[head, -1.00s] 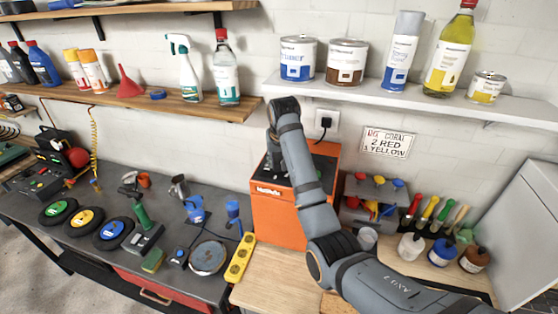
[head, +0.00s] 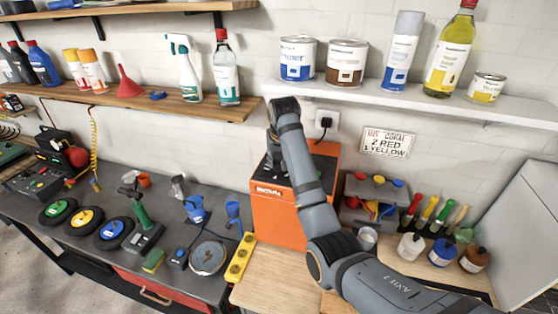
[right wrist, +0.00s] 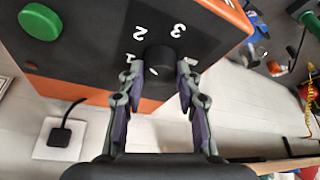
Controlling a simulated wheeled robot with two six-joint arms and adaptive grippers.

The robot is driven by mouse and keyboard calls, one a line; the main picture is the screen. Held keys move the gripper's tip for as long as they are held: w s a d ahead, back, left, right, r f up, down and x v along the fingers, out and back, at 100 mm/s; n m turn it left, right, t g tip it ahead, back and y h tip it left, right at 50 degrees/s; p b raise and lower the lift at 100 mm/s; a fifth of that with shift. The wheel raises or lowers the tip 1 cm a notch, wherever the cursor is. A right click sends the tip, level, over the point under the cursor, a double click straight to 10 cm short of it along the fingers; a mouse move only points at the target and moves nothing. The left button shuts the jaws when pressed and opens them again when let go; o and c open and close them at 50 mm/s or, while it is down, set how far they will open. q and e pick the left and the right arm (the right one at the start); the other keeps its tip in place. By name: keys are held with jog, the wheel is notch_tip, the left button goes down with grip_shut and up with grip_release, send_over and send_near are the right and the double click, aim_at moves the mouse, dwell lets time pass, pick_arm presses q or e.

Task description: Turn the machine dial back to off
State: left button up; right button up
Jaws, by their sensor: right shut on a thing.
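The orange machine (head: 277,217) stands on the bench against the wall, with a dark top panel. In the right wrist view its black round dial (right wrist: 159,60) sits on the dark panel (right wrist: 95,45), with the white numbers 1, 2 and 3 around it. A short white mark on the dial points toward the lower left of the picture. My right gripper (right wrist: 157,72) has a finger on each side of the dial and is shut on it. In the head view my right arm hides the dial and much of the panel. My left gripper is not in view.
A green button (right wrist: 40,22) is on the same panel. A plug sits in the wall socket (head: 325,121) behind the machine. A white shelf (head: 420,102) with cans and bottles hangs close above my arm. A grey organizer (head: 352,205) stands just right of the machine.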

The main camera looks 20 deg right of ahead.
aim_at(279, 163)
jog(key=o, duration=1.2)
jog(key=shift+c, duration=0.2)
jog(key=shift+r, duration=0.1)
notch_tip(279, 163, up, 10)
